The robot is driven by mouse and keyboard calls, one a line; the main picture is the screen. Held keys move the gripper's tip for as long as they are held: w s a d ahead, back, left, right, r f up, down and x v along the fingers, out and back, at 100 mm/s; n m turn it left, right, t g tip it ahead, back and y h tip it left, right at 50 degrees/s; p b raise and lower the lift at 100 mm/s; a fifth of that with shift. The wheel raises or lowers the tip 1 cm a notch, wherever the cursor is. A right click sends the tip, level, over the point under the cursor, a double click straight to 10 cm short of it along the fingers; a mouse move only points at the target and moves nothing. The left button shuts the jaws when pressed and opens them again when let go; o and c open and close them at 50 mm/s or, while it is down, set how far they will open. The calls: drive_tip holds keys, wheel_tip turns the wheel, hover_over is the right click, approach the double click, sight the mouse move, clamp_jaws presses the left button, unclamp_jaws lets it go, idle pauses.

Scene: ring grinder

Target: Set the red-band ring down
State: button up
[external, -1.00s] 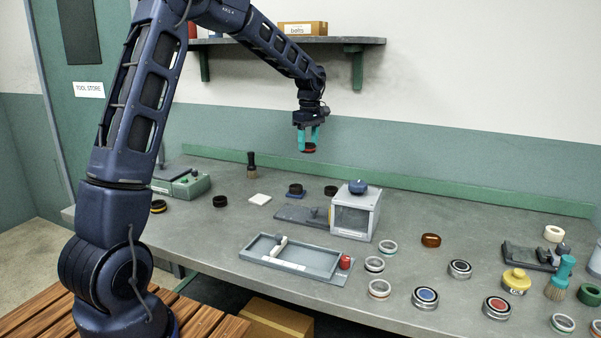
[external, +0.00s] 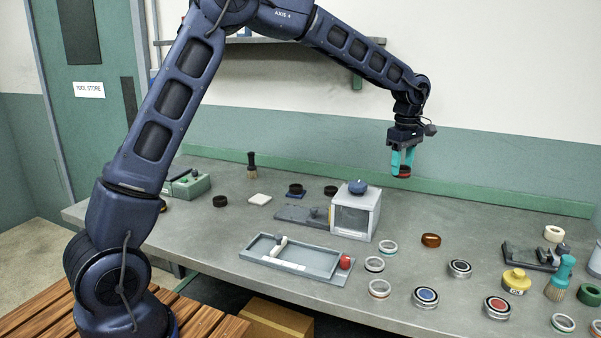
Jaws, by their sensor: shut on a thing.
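My gripper (external: 402,166) is in the air above the back of the bench, right of the clear-fronted box. Its teal fingers are shut on the red-band ring (external: 402,173), a small dark ring with red showing on it. The ring is held clear of the bench, roughly level. The fingers hide part of it, so the band cannot be seen whole.
The grey box with a blue knob (external: 357,210) stands left of the gripper. A shallow tray (external: 300,262) sits front centre. The back right bench (external: 470,215) is mostly bare.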

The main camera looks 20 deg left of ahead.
sight(393, 235)
wheel_tip(393, 235, down, 20)
drive_tip(key=shift+r, duration=0.2)
idle(0.4)
drive_tip(key=shift+f, duration=0.15)
drive_tip(key=o, duration=1)
drive_tip(key=shift+o, duration=0.2)
